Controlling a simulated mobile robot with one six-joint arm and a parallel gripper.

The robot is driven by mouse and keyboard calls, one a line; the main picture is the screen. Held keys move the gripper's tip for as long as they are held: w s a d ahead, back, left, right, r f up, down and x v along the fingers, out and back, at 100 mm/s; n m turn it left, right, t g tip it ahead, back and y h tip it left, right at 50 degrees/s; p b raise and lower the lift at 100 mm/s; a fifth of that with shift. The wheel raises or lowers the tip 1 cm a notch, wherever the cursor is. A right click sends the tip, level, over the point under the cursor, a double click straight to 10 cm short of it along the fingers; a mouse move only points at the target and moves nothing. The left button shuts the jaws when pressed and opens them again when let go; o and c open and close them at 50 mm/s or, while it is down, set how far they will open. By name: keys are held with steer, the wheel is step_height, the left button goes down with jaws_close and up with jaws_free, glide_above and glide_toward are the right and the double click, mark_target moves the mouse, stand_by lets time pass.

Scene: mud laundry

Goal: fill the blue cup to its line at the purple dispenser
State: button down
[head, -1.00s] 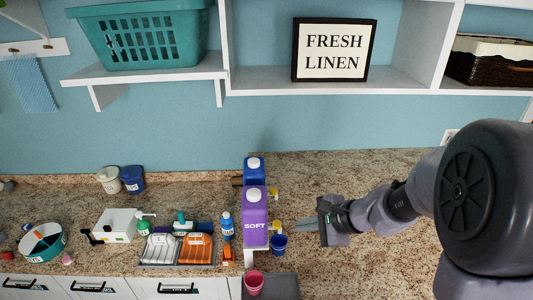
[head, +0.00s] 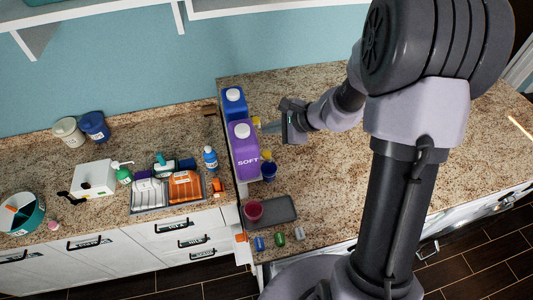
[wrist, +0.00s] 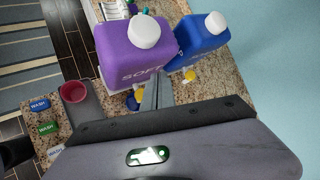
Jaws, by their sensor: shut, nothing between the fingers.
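The purple dispenser (head: 243,150), marked SOFT, stands upright with a white cap and a yellow tap (head: 266,156) on its right side. It also shows in the wrist view (wrist: 122,57). The blue cup (head: 268,173) stands just below or beside that tap; its inside, line and fill level cannot be made out. In the wrist view, the cup is mostly hidden at the left of my fingers. My gripper (head: 267,127) is shut and empty, right of the dispensers and behind the cup. In the wrist view, its fingers (wrist: 156,82) point between the two yellow taps.
A blue dispenser (head: 234,104) with its own yellow tap (head: 255,121) stands behind the purple one. A red cup (head: 253,211) stands on a grey tray (head: 281,210) in front. Several small labelled blocks lie near the counter edge. The counter to the right is clear.

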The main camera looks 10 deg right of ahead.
mark_target(269, 155)
step_height(269, 155, down, 8)
steer(key=b, duration=0.5)
steer(key=shift+r, duration=0.2)
steer(key=shift+f+b, duration=0.15)
steer(key=shift+b, duration=0.2)
steer(key=shift+f, duration=0.1)
stand_by(1.1)
steer(key=shift+f+b, duration=0.3)
steer(key=shift+b, duration=0.4)
steer(key=shift+f+b, duration=0.5)
steer(key=shift+b, duration=0.15)
stand_by(4.0)
